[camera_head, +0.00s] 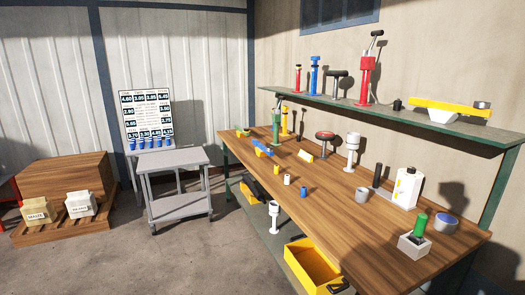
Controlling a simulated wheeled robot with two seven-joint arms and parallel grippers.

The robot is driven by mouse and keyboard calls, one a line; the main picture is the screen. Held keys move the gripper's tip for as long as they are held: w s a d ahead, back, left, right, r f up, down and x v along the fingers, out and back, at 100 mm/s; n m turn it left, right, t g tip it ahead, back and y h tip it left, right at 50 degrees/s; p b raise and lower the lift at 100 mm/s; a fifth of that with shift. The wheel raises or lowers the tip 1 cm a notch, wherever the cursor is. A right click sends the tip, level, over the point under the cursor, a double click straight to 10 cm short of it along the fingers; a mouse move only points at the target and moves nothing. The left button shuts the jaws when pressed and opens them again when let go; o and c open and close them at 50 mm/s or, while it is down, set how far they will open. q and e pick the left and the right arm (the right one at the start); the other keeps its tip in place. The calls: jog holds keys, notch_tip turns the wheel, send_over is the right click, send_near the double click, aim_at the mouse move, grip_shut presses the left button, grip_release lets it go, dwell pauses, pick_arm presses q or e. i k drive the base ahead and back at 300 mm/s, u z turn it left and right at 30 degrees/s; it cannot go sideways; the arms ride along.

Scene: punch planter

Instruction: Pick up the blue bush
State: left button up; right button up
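A small blue cylinder (303,192), which looks like the blue bush, stands on the wooden workbench (345,215) near its front edge. A similar white cylinder (287,179) and a yellow one (302,169) stand just behind it to the left. Several small blue cup-like pieces (157,141) also line the foot of the price board at the left. Neither of my grippers shows in the head view.
A green shelf (400,118) with several presses hangs above the bench. A white bottle (406,188), a grey cup (362,194) and a box with a green cylinder (414,242) stand on the right. A grey cart (180,185) and a pallet (60,228) stand left. Floor between is clear.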

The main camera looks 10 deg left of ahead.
aim_at(304, 189)
jog(key=z, duration=0.05)
jog(key=k, duration=0.6)
jog(key=u, duration=0.85)
jog(key=i, duration=1.55)
jog(key=z, duration=0.6)
jog(key=i, duration=0.6)
jog(key=z, duration=0.5)
